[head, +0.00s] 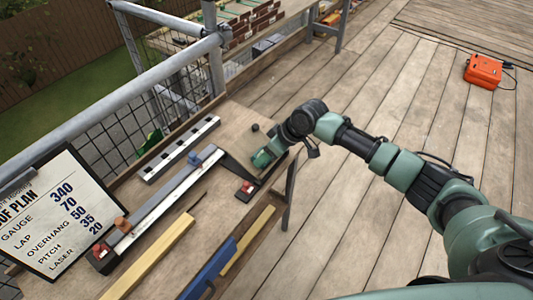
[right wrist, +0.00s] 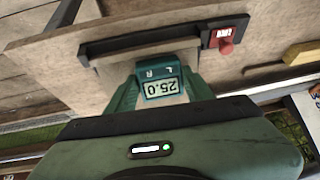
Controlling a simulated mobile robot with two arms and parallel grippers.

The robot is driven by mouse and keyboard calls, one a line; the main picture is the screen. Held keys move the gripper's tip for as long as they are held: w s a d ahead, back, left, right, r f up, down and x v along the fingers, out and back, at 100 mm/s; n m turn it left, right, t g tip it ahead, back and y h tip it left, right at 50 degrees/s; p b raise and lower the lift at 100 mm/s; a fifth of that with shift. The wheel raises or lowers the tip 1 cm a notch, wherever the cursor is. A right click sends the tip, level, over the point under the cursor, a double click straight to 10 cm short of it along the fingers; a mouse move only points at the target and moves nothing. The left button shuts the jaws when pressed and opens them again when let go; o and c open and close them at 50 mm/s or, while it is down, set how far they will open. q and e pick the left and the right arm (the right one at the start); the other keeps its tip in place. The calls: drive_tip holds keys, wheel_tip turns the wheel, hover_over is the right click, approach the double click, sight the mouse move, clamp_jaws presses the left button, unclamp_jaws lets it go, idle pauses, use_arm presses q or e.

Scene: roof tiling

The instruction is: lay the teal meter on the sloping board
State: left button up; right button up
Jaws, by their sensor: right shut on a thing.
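The teal meter (head: 262,158) is in my right gripper at the far right end of the workbench in the head view. In the right wrist view the teal meter (right wrist: 160,86) shows a lit display reading 25.0, with the letters L and R. My right gripper (head: 275,149) is shut on it. I cannot tell whether the meter touches the board, or which way the board slopes. My left gripper is not in view.
A red-ended block (head: 248,187) sits at the bar's end. A blue bar (head: 208,270) and wood strips lie in front. The orange case (head: 483,71) is on the deck.

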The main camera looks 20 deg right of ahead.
drive_tip(key=shift+s+d+f, duration=0.15)
drive_tip(key=shift+s+d, duration=0.1)
drive_tip(key=shift+s, duration=0.05)
idle(0.5)
drive_tip(key=o, duration=1.3)
drive_tip(key=p+v, duration=0.4)
drive_tip(key=p, duration=0.1)
drive_tip(key=a+p+v, duration=0.1)
drive_tip(key=p+v, duration=0.2)
